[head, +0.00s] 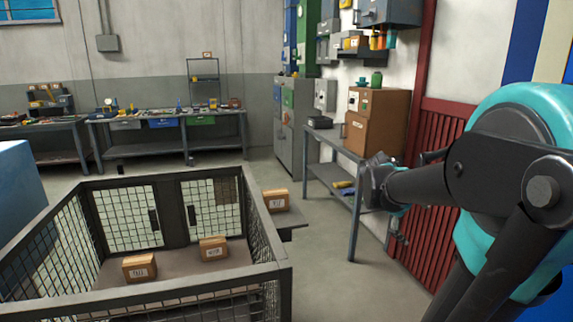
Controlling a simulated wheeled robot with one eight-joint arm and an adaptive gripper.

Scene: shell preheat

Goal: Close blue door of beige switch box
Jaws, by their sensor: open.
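I cannot make out a beige switch box with a blue door for certain. A small pale box (325,95) hangs on the right wall above the grey side table, and no blue door shows on it. My arm reaches in from the right. My gripper (399,238) is small, dark and partly hidden at the arm's far end, in front of the red slatted panel. It is open, and I see nothing held in it.
A mesh cage (150,292) with small cartons fills the front left. Grey cabinets (290,150) and a workbench (170,128) stand behind. Floor (325,270) is clear between cage and arm.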

